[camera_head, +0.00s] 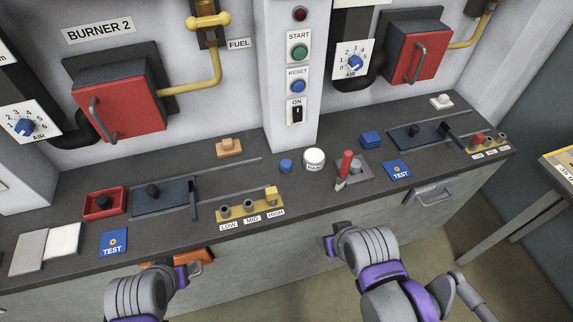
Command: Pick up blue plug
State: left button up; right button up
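A small blue round piece (286,166), which looks like a plug, stands on the dark counter left of the white round button. A flat blue block (371,139) lies further right; I cannot tell for certain which of the two the task means. My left gripper (186,273) is at the counter's front edge, lower left, away from both. My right gripper (332,241) is in front of the counter, below and right of the round blue piece, touching neither. The fingers of both are too small and turned to show whether they are open.
The counter (235,180) holds a yellow LOW/MID/HIGH rack (250,209), a red-handled lever (345,168), a white button (314,159), a tan block (228,147) and a red tray (104,204). Blue TEST cards (113,242) lie flat. A control pillar (292,75) rises behind.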

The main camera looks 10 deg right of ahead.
aim_at(285, 164)
jog(key=u, duration=1.7)
jog(key=k+j+z, duration=0.1)
jog(key=z, duration=1.95)
jog(key=u, duration=0.85)
jog(key=l+u, duration=0.35)
jog(key=i+l+u, duration=0.1)
jog(key=l+u, duration=0.25)
jog(key=l, duration=0.3)
